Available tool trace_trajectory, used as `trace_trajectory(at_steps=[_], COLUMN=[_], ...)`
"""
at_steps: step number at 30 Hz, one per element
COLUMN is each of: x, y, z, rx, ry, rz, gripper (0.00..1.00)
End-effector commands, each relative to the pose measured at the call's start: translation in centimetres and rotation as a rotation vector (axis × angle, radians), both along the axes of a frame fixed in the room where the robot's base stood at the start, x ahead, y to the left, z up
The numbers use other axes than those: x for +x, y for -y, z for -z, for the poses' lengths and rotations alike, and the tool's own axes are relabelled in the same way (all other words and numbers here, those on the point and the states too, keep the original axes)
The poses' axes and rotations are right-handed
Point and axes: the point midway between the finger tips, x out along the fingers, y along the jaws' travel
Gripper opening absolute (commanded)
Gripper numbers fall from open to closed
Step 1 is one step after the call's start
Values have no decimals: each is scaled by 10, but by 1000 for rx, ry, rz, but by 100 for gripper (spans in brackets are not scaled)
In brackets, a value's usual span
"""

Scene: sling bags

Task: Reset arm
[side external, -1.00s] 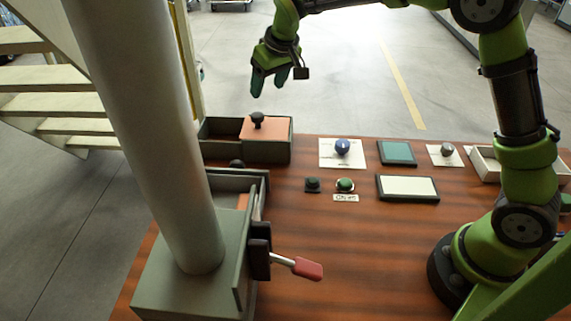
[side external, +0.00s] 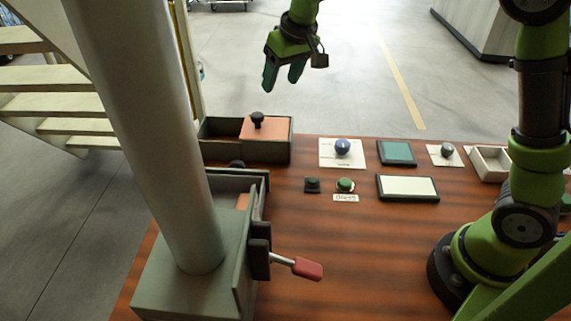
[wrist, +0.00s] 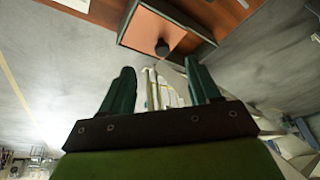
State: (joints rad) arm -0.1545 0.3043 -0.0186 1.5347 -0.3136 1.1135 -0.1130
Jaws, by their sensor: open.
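My gripper (side external: 283,77) is green with dark teal fingers. In the side external view it hangs in the air above the far edge of the table, up and to the right of the box with the orange lid. In the wrist view my gripper (wrist: 162,88) shows its two fingers spread apart with nothing between them. The box (side external: 222,148) is dark green, and its orange lid (side external: 277,130) with a black knob covers its right part. The box also shows at the top of the wrist view (wrist: 126,25), beyond the fingertips.
The wooden table (side external: 330,255) holds a grey-green machine with a thick column (side external: 160,130) and a red-handled lever (side external: 307,268). A blue knob (side external: 342,147), a green button (side external: 345,185), teal and cream panels and a white tray (side external: 489,163) stand further right. The air around my gripper is clear.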

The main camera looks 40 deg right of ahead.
Motion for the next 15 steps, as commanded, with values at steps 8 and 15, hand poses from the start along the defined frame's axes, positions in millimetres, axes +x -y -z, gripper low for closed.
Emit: trace_trajectory(at_steps=[8,15], x=[-118,-212], y=[15,25], z=[-15,-8], rx=[141,243], ry=[39,122], rz=[116,212], gripper=[62,62])
